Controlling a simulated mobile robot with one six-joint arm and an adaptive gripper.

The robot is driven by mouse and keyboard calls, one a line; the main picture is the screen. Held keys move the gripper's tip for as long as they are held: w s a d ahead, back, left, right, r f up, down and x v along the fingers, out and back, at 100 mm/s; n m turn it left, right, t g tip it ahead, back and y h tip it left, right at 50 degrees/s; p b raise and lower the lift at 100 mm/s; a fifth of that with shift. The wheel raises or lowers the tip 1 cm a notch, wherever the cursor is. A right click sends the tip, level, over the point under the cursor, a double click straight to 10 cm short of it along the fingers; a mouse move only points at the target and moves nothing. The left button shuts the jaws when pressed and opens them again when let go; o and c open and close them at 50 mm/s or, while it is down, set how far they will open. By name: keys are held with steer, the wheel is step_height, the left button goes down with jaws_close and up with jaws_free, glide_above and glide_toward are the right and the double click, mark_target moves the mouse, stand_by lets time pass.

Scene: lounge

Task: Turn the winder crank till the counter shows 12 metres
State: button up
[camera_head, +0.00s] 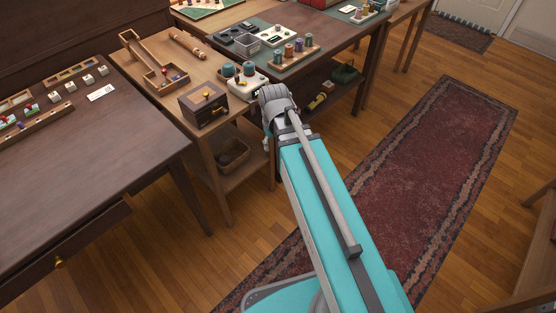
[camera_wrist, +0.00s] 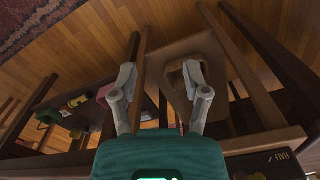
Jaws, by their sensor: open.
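A pale device with teal spools (camera_head: 246,85), which looks like the winder, stands at the right end of the light wooden table. Its crank and counter reading cannot be made out; my arm's end stands close by its right side. My gripper (camera_wrist: 162,80) is open and empty in the wrist view, its two fingers apart and pointing down past the table edge to the shelf and floor. In the head view the fingers are mostly hidden by my wrist.
A dark wooden box (camera_head: 203,106) with brass fittings stands left of the pale device; a lettered dark box (camera_wrist: 270,164) is at the wrist view's lower right. A lower shelf holds a basket (camera_head: 232,154). A spool rack (camera_head: 290,56) stands on the table behind. Rug floor is clear.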

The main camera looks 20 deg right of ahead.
steer(key=shift+m, duration=0.6)
steer(key=s+f+b, duration=0.2)
steer(key=f, duration=0.1)
steer(key=shift+s+d, duration=0.15)
steer(key=shift+s, duration=0.25)
step_height(320, 180, up, 22)
steer(key=s+p, duration=0.1)
steer(key=p, duration=2)
steer(key=shift+s+m+p, duration=0.25)
steer(key=shift+m+p, duration=0.05)
steer(key=shift+d+f, duration=0.1)
steer(key=shift+f, duration=0.05)
step_height(320, 180, down, 23)
steer(key=b, duration=2.3)
steer(key=shift+f+b, duration=0.2)
steer(key=shift+b, duration=0.1)
steer(key=shift+r, duration=0.1)
